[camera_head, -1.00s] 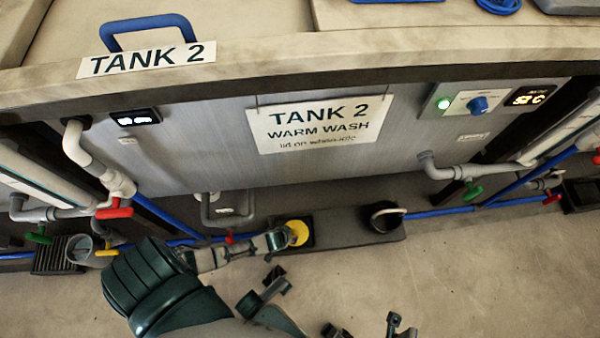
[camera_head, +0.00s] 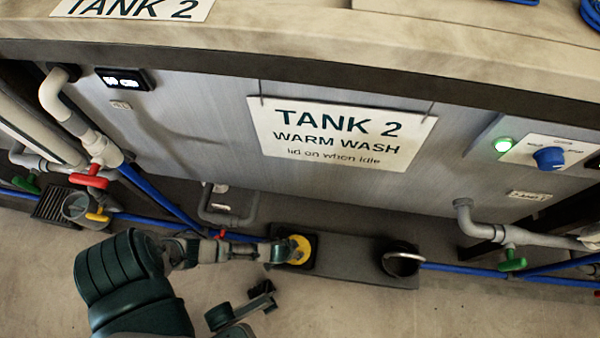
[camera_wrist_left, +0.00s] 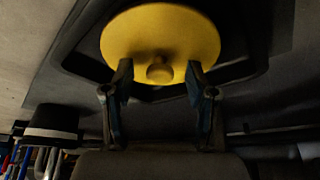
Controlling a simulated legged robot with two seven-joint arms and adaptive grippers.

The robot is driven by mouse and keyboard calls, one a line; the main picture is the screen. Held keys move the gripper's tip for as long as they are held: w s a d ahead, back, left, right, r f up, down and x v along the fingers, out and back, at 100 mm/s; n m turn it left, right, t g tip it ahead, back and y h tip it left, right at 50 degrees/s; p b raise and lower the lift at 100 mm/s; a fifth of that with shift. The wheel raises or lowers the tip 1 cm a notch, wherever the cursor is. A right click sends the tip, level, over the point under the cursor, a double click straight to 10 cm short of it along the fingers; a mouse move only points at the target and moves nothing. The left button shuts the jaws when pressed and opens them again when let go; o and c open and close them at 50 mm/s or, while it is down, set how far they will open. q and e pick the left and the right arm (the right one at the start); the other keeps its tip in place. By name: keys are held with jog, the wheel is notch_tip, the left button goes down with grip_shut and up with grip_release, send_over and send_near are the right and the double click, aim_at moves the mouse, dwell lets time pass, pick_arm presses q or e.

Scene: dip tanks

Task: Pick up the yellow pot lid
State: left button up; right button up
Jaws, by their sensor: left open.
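The yellow pot lid (camera_head: 300,250) is a round disc with a small knob. It rests at the left end of a low dark stand (camera_head: 345,263) on the floor below Tank 2. My left gripper (camera_head: 281,251) reaches in from the left, close beside the lid. In the left wrist view the lid (camera_wrist_left: 160,30) fills the top middle, with its knob facing the camera. The left gripper (camera_wrist_left: 158,78) is open there, with one finger on each side of the knob and a gap on both sides.
A dark round pot (camera_head: 403,261) with a pale rim stands at the right end of the stand. Grey pipes (camera_head: 490,232) and blue pipes (camera_head: 470,268) run along the tank's base. The floor in front (camera_head: 430,310) is clear.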

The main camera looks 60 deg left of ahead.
pick_arm(q)
jog(key=shift+r, duration=0.1)
grip_shut()
